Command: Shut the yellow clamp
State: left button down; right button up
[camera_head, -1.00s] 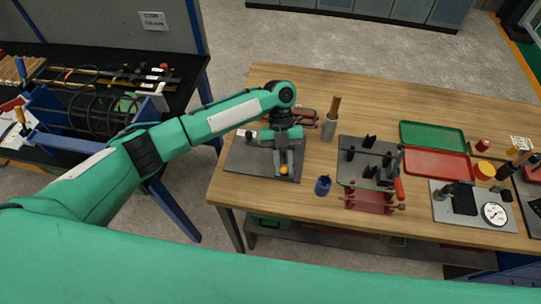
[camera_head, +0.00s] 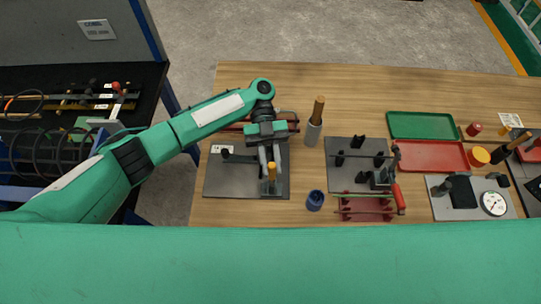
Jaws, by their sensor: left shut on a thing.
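The yellow clamp shows as a yellow-orange handle (camera_head: 271,172) over the front right part of a dark grey plate (camera_head: 226,184) on the wooden bench. My left gripper (camera_head: 269,163) comes down over it from behind and is shut on the handle. The gripper and wrist hide most of the clamp's body, so its arm and tip cannot be made out. A small dark post stands at the back left of the same plate. My right gripper is not in view.
A blue cup (camera_head: 315,200) and a grey holder with a brown handle (camera_head: 314,130) stand right of the plate. Farther right are a fixture plate (camera_head: 345,180) with a red-handled clamp (camera_head: 398,195), green and red trays (camera_head: 432,155), and a dial gauge (camera_head: 494,204).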

pick_arm(q)
jog(key=shift+f, duration=0.1)
dwell(0.3)
jog(key=c, duration=1.3)
grip_release()
jog(key=shift+c, duration=0.2)
jog(key=shift+o, duration=0.2)
jog(key=shift+w, duration=0.15)
